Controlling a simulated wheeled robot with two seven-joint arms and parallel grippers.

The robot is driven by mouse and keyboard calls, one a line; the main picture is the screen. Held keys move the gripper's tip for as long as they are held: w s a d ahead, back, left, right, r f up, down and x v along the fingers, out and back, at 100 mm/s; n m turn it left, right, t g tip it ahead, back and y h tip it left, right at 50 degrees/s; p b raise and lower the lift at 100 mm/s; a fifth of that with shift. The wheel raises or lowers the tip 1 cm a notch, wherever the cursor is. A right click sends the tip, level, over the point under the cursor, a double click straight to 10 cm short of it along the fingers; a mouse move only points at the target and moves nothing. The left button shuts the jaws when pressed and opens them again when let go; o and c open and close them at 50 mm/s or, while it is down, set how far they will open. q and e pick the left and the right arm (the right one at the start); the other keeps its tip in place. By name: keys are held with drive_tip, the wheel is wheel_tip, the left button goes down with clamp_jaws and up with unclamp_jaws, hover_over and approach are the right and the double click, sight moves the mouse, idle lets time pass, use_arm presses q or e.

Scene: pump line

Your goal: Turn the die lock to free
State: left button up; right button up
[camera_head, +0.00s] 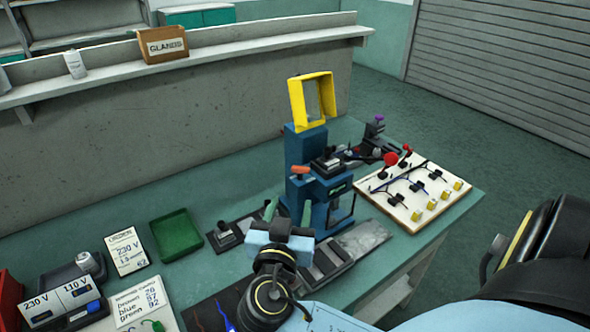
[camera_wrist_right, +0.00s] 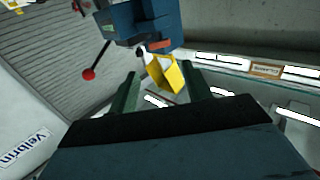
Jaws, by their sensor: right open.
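The blue press (camera_head: 318,192) stands on the bench, and its body shows at the top of the right wrist view (camera_wrist_right: 145,18), seen upside down. A small orange handle (camera_head: 300,170) sticks out from its front; it shows in the wrist view too (camera_wrist_right: 160,45). I cannot tell for sure which part is the die lock. A lever with a red ball (camera_head: 391,159) reaches out to the press's right. My right gripper (camera_head: 287,212) is in front of the press, below the orange handle. Its green fingers (camera_wrist_right: 163,90) are apart and empty. My left gripper is not in view.
A yellow frame (camera_head: 293,103) tops the press. Right of it lies a white board (camera_head: 400,215) with switches and cables. A green tray (camera_head: 176,236), voltage cards and a meter sit left. A shelf with a box marked GLANDS (camera_head: 163,45) runs behind.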

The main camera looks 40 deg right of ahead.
sight(300, 171)
drive_tip(key=p+x, duration=0.1)
drive_tip(key=x, duration=0.9)
drive_tip(key=shift+x, duration=0.8)
drive_tip(key=shift+f, duration=0.1)
drive_tip(key=c, duration=0.7)
